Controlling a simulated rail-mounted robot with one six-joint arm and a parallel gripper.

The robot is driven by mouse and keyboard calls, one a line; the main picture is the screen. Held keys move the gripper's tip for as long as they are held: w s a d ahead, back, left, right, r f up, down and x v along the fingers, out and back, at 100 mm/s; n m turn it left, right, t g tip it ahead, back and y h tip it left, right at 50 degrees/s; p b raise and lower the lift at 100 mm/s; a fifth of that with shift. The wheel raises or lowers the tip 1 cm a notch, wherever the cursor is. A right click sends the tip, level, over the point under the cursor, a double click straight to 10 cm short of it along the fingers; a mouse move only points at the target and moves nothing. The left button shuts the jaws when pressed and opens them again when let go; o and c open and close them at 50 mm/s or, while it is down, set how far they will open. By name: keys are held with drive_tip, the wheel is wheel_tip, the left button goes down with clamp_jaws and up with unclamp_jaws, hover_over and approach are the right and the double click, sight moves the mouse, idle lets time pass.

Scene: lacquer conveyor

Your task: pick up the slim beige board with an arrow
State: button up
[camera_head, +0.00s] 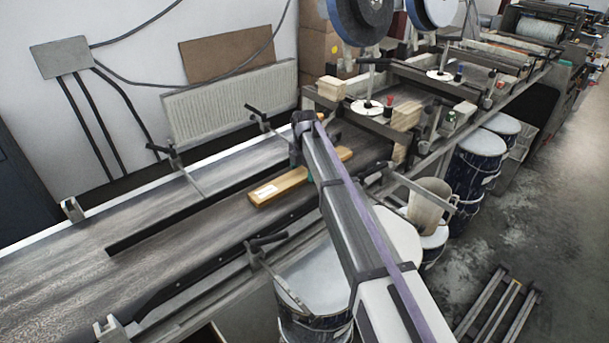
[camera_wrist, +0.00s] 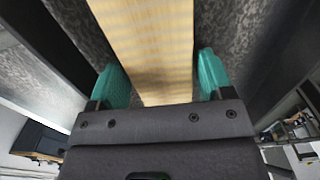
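A slim beige board (camera_head: 275,190) lies lengthwise on the grey conveyor in the head view, with a pale label or marking near its near end. I cannot make out an arrow. My arm crosses over its far part and hides some of it. In the wrist view the board (camera_wrist: 150,30) runs between the two teal fingers of my gripper (camera_wrist: 158,61). The fingers stand apart, one on each side of the board. A thin gap seems to show at the right finger; contact at the left finger is unclear.
The conveyor belt (camera_head: 60,270) is bare to the left of the board. Clamp-like brackets (camera_head: 265,245) stand along its rails. Machinery with blue reels (camera_head: 360,18) is at the back. Paint buckets (camera_head: 478,165) stand at the right, beside the conveyor.

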drive_tip(key=c, duration=0.8)
